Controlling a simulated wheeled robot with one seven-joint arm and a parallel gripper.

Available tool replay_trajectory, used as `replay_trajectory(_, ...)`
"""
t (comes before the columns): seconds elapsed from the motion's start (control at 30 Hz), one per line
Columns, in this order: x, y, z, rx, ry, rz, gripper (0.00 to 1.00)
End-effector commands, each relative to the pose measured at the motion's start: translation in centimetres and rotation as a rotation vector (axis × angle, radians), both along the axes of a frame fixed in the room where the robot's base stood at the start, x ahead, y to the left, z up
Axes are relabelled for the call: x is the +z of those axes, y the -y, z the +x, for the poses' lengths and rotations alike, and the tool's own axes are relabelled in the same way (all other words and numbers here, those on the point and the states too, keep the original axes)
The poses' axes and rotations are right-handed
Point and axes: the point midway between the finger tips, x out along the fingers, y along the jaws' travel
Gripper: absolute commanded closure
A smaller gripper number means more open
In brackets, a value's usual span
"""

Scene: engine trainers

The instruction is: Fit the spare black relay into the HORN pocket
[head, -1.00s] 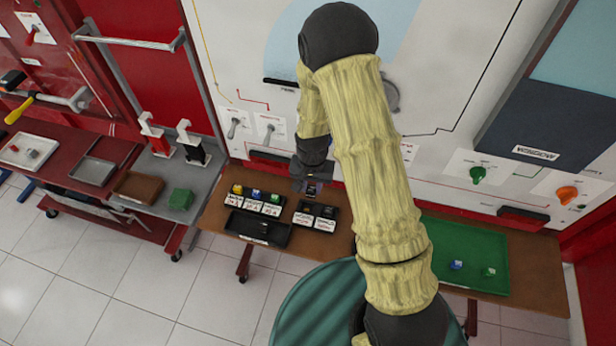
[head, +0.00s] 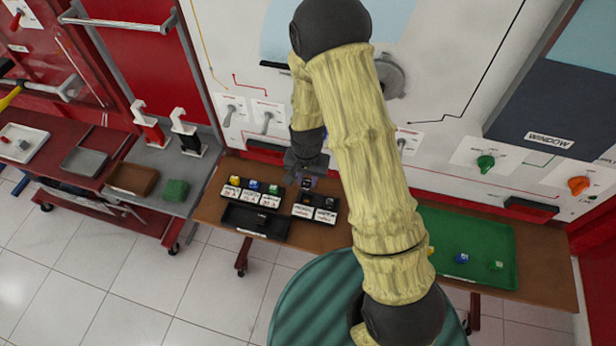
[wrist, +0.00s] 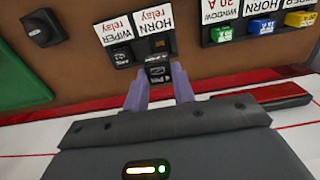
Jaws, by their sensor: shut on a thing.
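My gripper (wrist: 160,88) is shut on the black relay (wrist: 158,72), with a purple finger on each side of it. In the wrist view the relay is right at the HORN pocket (wrist: 158,43) and overlaps the pocket's near edge. The pocket shows mostly uncovered beyond it; the gap in height cannot be told. The HORN label (wrist: 152,17) is above the pocket. Beside it, the WIPER pocket holds another black relay (wrist: 121,57). In the head view my gripper (head: 306,180) is over the back edge of the black relay holder (head: 316,201).
A fuse holder (head: 226,182) with yellow, blue and green fuses stands left of the relay holder. An empty-looking black tray (head: 256,221) lies in front of it. A green tray (head: 465,225) with small coloured blocks is at the right. The wall panel stands close behind.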

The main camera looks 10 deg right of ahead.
Motion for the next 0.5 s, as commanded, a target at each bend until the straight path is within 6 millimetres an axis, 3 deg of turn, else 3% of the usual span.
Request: replay_trajectory(0.5,-4.5,0.0,0.0,0.001,-0.001,-0.001,0.96)
